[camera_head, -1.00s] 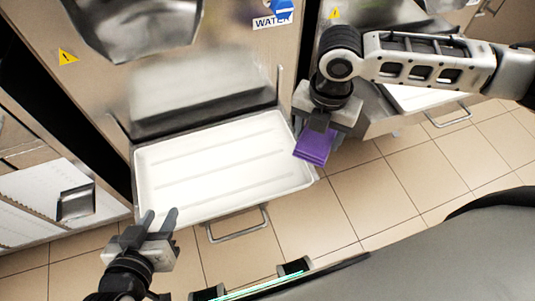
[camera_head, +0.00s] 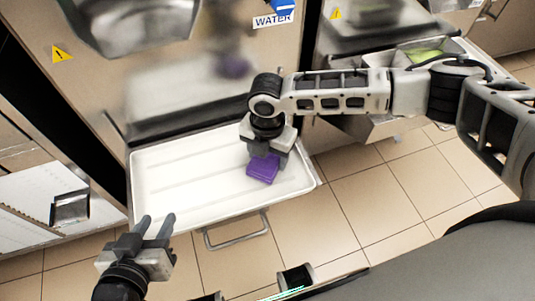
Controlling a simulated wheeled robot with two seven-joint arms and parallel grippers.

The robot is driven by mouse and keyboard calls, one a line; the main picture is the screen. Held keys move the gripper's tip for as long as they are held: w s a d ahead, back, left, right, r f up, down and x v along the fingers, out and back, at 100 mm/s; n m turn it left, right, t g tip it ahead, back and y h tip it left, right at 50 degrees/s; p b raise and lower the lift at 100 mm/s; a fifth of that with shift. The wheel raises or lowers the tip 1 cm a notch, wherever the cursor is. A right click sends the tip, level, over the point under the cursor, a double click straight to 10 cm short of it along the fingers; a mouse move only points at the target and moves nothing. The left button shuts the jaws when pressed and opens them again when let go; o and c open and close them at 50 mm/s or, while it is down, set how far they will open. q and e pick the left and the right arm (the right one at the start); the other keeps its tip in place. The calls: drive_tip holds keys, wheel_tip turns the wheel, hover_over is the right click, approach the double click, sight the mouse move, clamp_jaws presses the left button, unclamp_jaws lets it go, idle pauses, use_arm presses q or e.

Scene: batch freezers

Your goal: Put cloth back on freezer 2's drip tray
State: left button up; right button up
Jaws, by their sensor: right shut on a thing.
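A folded purple cloth (camera_head: 262,170) is in my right gripper (camera_head: 265,155), which is shut on it. The gripper points down over the right part of the white drip tray (camera_head: 185,190) in front of the middle freezer. I cannot tell whether the cloth touches the tray. My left gripper (camera_head: 156,228) is open and empty, with its two fingers at the tray's near left edge.
The freezer's steel front (camera_head: 215,70) rises behind the tray, with a WATER label (camera_head: 273,21). A handle (camera_head: 236,231) sits below the tray. Another tray (camera_head: 405,55) with a green cloth (camera_head: 428,53) is at right. Tiled floor (camera_head: 350,210) is clear.

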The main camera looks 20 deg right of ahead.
drive_tip(key=o, duration=1)
drive_tip(key=shift+f, duration=0.1)
wheel_tip(320, 180, up, 12)
drive_tip(key=p, duration=0.2)
drive_tip(key=s+a+f+m+t+y, duration=0.1)
drive_tip(key=s+a+m+t+y, duration=0.15)
drive_tip(key=a+m+y, duration=0.4)
drive_tip(key=s+a+f+m+t+y, duration=0.1)
drive_tip(key=s+a+f+m+y, duration=0.2)
drive_tip(key=a, duration=0.6)
use_arm(q)
drive_tip(key=shift+r, duration=0.4)
use_arm(e)
drive_tip(key=s+d+m+t+h, duration=0.1)
drive_tip(key=s+d+m+t, duration=0.1)
drive_tip(key=d+m, duration=0.3)
drive_tip(key=s+d+f+m+t+h, duration=0.1)
drive_tip(key=s+d+m+t+h, duration=0.1)
drive_tip(key=d+m, duration=0.3)
drive_tip(key=s+d+f+m+t+h, duration=0.1)
drive_tip(key=s+d+m+t+h, duration=0.1)
drive_tip(key=d+m+t, duration=0.2)
drive_tip(key=shift+d+f+m+h, duration=0.15)
drive_tip(key=shift+d+m+h, duration=0.1)
drive_tip(key=shift+d+m, duration=1)
